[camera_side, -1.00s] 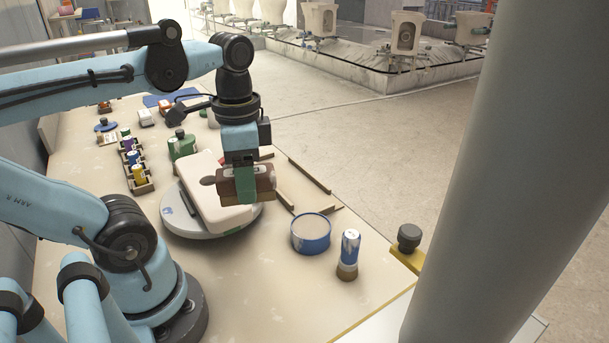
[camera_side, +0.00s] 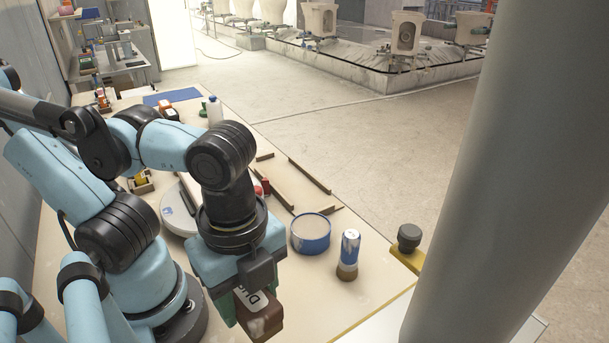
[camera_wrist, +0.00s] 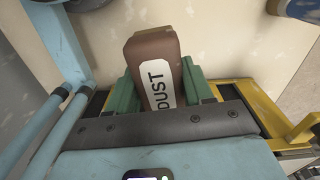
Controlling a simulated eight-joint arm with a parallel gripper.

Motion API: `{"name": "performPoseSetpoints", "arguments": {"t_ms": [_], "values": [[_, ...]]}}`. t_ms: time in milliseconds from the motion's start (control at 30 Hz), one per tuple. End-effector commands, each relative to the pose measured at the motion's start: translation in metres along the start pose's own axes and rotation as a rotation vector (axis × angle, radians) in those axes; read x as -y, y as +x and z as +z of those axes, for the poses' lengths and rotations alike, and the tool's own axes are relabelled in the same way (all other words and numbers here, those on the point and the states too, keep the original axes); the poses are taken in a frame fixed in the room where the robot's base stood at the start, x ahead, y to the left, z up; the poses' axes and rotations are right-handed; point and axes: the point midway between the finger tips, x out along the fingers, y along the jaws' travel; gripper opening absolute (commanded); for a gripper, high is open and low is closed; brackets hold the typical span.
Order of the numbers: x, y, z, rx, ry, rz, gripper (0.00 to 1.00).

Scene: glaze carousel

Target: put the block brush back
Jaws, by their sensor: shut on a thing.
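The block brush (camera_side: 262,315) is a brown block with a white label. In the wrist view the label on the brush (camera_wrist: 150,55) reads "DUST". My gripper (camera_side: 250,302) is shut on it, with the green fingers on either side of the block. The gripper also shows in the wrist view (camera_wrist: 157,85). The brush is at the near end of the table in the side view. I cannot tell whether its underside touches the table.
A blue-banded round tub (camera_side: 310,236) and a blue-and-white brush with a brown end (camera_side: 348,256) stand right of my gripper. A yellow bracket with a dark knob (camera_side: 408,245) is at the table edge. A yellow frame (camera_wrist: 250,92) lies beside the fingers. The turntable (camera_side: 176,215) is partly hidden.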

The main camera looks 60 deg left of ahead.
Motion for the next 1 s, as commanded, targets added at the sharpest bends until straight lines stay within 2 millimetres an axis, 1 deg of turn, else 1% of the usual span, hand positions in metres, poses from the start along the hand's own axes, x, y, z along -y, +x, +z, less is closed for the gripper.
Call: {"name": "performPoseSetpoints", "arguments": {"t_ms": [33,167,267,333,467,1000], "values": [[-0.006,0.002,-0.003,0.000,0.041,0.000,0.23],[-0.015,0.004,-0.007,0.000,0.100,0.000,0.23],[-0.017,0.006,-0.007,0.000,0.118,0.000,0.23],[-0.014,0.009,-0.006,0.000,0.119,0.000,0.23],[-0.001,0.018,0.002,0.000,0.114,0.000,0.23],[0.063,0.061,0.040,0.000,0.113,0.000,0.23]]}}
